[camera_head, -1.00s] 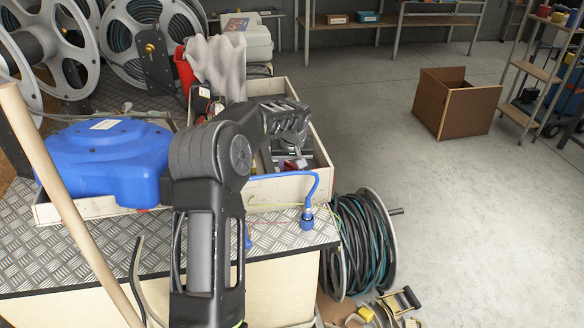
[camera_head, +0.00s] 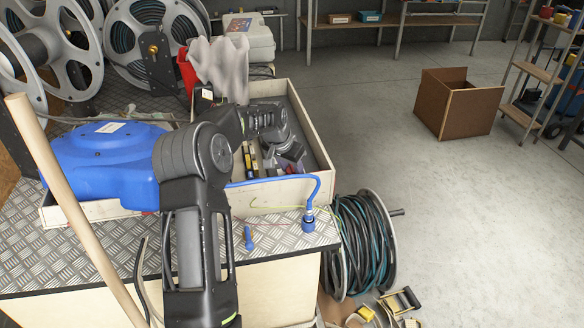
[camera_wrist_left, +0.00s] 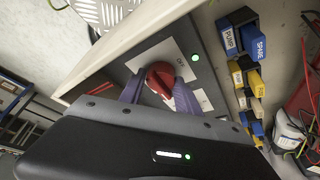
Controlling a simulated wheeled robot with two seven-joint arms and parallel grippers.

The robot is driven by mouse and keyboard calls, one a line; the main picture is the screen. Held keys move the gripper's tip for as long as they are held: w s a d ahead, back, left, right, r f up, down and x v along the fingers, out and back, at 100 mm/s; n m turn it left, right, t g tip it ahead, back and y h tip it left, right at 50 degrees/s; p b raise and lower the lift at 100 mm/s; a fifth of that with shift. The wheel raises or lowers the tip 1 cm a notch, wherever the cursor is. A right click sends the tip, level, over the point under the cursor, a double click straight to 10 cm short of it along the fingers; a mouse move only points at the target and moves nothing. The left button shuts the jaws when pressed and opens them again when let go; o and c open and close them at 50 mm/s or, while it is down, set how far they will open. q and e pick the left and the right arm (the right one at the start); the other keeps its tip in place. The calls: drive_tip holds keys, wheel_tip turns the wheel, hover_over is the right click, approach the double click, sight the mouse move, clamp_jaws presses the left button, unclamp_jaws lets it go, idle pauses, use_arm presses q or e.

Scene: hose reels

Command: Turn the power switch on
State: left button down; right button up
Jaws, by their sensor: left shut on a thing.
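The power switch is a red rotary knob (camera_wrist_left: 160,76) on a grey panel (camera_wrist_left: 202,40) in the left wrist view. A small green light glows on the panel beside it. My left gripper (camera_wrist_left: 158,90) is shut on the knob, with one purple finger on each side of it. In the head view my left gripper (camera_head: 286,156) reaches down into the wooden tray (camera_head: 325,160) at its right side, and the hand hides the knob there. My right gripper is in neither view.
Yellow and blue labelled blocks (camera_wrist_left: 246,72) sit beside the panel. A blue hose (camera_head: 275,180) crosses the tray's front to a blue connector (camera_head: 308,221). A blue reel housing (camera_head: 105,155) stands left, and a wooden pole (camera_head: 70,205) stands in front. The floor at right is mostly clear.

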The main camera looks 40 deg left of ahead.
use_arm(q)
drive_tip(key=shift+a+r, duration=0.1)
drive_tip(key=shift+a, duration=0.05)
drive_tip(key=c, duration=0.9)
unclamp_jaws()
drive_tip(key=v, duration=0.7)
drive_tip(key=shift+s+r, duration=0.2)
drive_tip(key=shift+r, duration=0.1)
